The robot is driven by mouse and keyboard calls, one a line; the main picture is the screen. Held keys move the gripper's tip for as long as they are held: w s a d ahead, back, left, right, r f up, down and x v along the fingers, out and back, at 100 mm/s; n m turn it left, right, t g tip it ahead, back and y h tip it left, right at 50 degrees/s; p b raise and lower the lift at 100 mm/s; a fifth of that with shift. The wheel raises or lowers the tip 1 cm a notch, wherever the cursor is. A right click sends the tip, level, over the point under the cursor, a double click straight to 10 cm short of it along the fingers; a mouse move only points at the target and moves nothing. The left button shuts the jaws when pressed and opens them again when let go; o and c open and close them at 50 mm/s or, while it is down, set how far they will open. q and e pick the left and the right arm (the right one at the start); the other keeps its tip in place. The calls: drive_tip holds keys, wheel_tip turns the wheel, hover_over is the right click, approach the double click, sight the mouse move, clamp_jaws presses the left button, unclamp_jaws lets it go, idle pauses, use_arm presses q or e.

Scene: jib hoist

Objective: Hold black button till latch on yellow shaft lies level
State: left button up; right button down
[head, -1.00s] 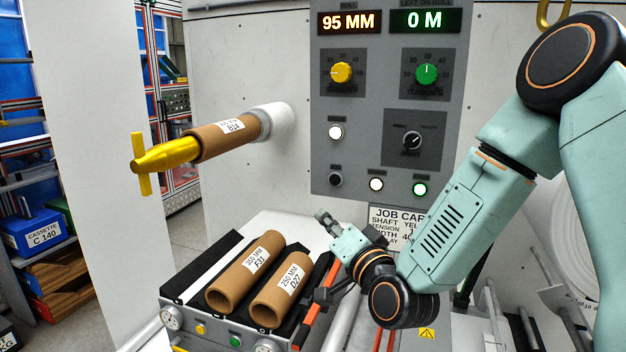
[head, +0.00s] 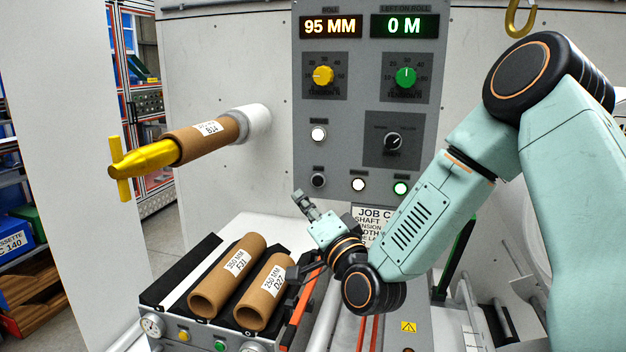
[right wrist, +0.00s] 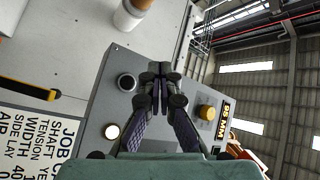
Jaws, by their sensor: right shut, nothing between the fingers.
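The yellow shaft (head: 155,160) sticks out of the white wall at the left of the head view, with a brown cardboard tube marked B14 (head: 208,138) on it. The yellow latch (head: 121,168) at its outer end stands nearly upright, across the shaft. The black button (head: 318,180) is at the lower left of the grey panel; it also shows in the right wrist view (right wrist: 126,82). My right gripper (head: 299,196) is shut and empty, a little below and left of the button in the head view. Its closed fingertips (right wrist: 160,72) appear beside the button; contact is not visible. My left gripper is out of view.
The panel (head: 340,110) carries yellow and green knobs, a black selector, a white button (head: 319,133) above the black one, and two lit buttons to its right. A cart (head: 180,285) with two cardboard tubes stands below. A job card (head: 372,218) hangs under the panel.

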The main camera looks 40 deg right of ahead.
sight(317, 181)
drive_tip(key=shift+w+d, duration=0.65)
drive_tip(key=shift+d, duration=0.35)
drive_tip(key=shift+w+d, duration=0.6)
drive_tip(key=shift+d, duration=0.45)
drive_tip(key=shift+w+d, duration=0.65)
drive_tip(key=shift+d, duration=0.35)
drive_tip(key=shift+w+a, duration=0.2)
drive_tip(key=shift+a, duration=0.25)
drive_tip(key=shift+s+d, duration=0.15)
drive_tip(key=shift+d, duration=0.25)
drive_tip(key=shift+a, duration=0.15)
drive_tip(key=shift+a, duration=0.15)
